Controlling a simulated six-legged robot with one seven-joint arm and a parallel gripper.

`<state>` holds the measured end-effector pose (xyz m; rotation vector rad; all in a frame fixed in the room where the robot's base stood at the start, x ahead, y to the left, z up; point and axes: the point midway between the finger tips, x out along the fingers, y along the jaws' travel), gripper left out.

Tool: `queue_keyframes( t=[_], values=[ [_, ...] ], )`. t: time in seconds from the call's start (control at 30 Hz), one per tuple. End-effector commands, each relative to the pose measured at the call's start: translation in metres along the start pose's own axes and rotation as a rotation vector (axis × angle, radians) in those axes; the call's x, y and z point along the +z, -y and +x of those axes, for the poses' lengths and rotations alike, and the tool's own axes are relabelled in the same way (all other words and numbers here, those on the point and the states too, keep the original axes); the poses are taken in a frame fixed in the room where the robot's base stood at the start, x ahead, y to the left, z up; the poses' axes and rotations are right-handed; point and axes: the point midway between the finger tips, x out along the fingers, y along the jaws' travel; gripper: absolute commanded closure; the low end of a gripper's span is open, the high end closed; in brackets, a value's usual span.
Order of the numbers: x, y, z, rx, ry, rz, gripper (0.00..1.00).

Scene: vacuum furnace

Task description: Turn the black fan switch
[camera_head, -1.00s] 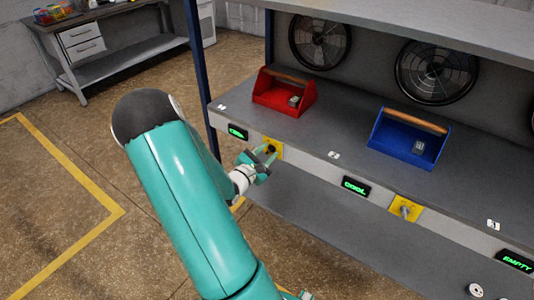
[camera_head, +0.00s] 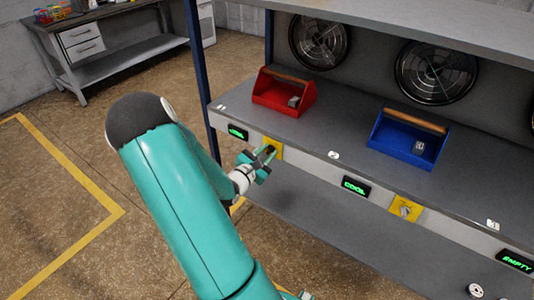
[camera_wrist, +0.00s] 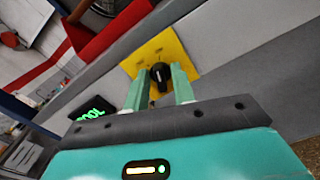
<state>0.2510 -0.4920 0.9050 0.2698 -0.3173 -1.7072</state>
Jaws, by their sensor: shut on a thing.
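The black fan switch (camera_wrist: 160,74) sits on a yellow plate (camera_wrist: 172,46) in the wrist view. My gripper (camera_wrist: 158,80) has its two green fingers on either side of the switch, closed on it. In the head view my gripper (camera_head: 265,153) is at the yellow plate (camera_head: 274,145) on the front edge of the shelf, below the red box. The fingers mostly hide the switch there.
A red box (camera_head: 267,97) and a blue box (camera_head: 392,150) stand on the grey shelf. A second yellow plate (camera_head: 399,213) with a silver switch is further right. Green displays line the edge, one reading COOL (camera_head: 355,187). Two fans (camera_head: 436,71) (camera_head: 319,42) are behind.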

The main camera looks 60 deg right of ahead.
Motion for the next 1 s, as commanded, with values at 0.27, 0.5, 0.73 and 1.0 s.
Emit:
queue_keyframes(
  t=[0.27,0.5,0.73,1.0],
  values=[
    [-0.001,-0.0016,-0.0011,0.003,-0.001,-0.238,0.97],
    [-0.0013,-0.0022,-0.0013,0.003,-0.001,-0.467,0.97],
    [-0.0019,-0.0025,-0.0013,0.003,-0.001,-0.667,0.97],
    [-0.0022,-0.0024,-0.0012,0.002,-0.002,-0.83,0.97]
  ],
)
